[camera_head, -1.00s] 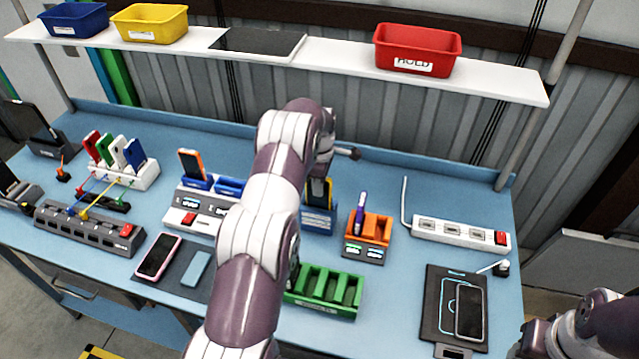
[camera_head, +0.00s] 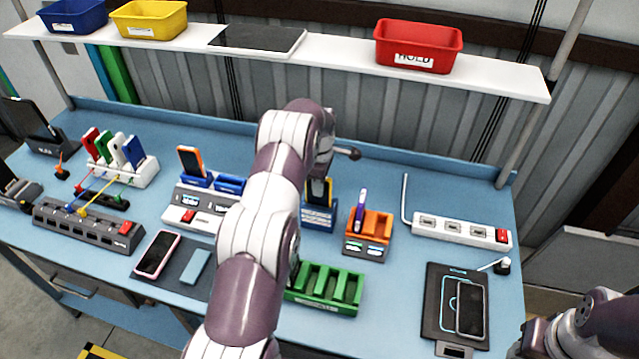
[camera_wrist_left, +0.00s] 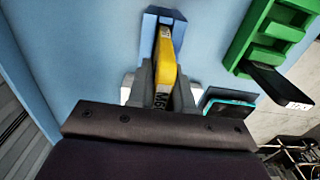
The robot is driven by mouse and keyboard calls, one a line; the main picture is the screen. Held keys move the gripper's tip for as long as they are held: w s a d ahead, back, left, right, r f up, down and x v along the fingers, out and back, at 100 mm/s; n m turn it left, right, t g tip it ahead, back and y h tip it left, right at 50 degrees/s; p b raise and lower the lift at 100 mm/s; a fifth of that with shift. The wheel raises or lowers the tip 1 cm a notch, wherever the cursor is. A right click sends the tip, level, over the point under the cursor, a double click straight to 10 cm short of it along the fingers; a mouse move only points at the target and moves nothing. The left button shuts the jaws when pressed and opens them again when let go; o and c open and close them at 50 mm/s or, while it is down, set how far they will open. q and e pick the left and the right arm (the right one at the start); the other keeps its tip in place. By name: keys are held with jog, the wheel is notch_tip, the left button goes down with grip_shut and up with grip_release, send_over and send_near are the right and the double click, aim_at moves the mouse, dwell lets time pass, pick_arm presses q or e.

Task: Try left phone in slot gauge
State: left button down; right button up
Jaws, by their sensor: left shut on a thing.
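My left gripper (camera_wrist_left: 164,80) is shut on a yellow phone (camera_wrist_left: 166,62) with dark "M6" lettering on its edge. In the left wrist view the far end of the phone meets the blue slot gauge (camera_wrist_left: 150,22); I cannot tell how deep it sits. In the head view the phone (camera_head: 320,190) stands upright at the blue gauge (camera_head: 319,217), beside my left arm, which hides most of the gripper. Another phone with an orange edge (camera_head: 190,161) stands in a blue cradle to the left. My right arm shows at the lower right, without a clear gripper.
A green slotted tray (camera_head: 325,287) lies in front of the gauge. An orange holder (camera_head: 377,227) stands to its right. A black charging pad (camera_head: 435,325) with a phone, a white power strip (camera_head: 460,232) and a pink phone (camera_head: 158,254) lie farther out. A shelf (camera_head: 340,62) crosses behind.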

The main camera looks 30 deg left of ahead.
pick_arm(q)
jog(key=shift+f+b, duration=0.7)
jog(key=shift+f, duration=0.25)
dwell(0.7)
dwell(0.9)
jog(key=c, duration=0.9)
grip_release()
jog(key=shift+c, duration=0.2)
jog(key=shift+r+p, duration=0.35)
jog(key=shift+r, duration=0.35)
jog(key=shift+c, duration=0.3)
grip_shut()
